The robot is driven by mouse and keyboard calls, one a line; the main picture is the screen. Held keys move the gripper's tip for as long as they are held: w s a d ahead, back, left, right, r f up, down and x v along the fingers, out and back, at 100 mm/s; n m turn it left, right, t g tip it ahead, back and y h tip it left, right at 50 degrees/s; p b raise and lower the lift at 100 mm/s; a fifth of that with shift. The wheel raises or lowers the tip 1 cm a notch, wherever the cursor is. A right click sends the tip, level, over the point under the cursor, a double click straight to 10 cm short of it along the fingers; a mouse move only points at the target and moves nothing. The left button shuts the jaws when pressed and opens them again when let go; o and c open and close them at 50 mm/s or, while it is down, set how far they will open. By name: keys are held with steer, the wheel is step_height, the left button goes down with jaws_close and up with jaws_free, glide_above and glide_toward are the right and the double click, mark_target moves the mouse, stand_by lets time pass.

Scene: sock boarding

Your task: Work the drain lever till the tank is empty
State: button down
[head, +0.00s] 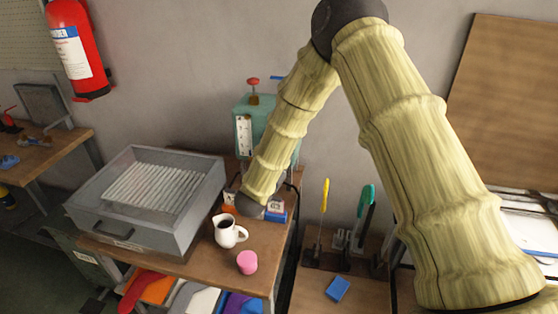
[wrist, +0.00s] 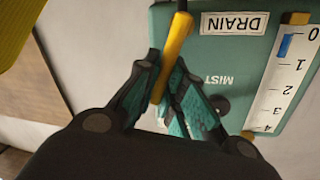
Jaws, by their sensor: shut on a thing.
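A teal tank (head: 242,108) stands against the wall at the back of the table in the head view, partly hidden by my arm. In the wrist view, its teal face (wrist: 222,52) carries a DRAIN label (wrist: 221,22) and a white gauge (wrist: 281,85) marked 0 to 4. A blue mark (wrist: 286,45) on the gauge lies between 0 and 1, nearer 0. The head view hides this grip behind my arm.
On the table are a grey tray box (head: 205,205), a white jug (head: 228,233) and a pink cup (head: 247,262). A red knob (head: 253,81) tops the tank. Tools with yellow (head: 325,195) and green (head: 367,195) handles stand to the right.

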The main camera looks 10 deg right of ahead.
steer(key=shift+f, duration=0.15)
steer(key=c, duration=1.5)
jaws_free()
steer(key=v, duration=1.2)
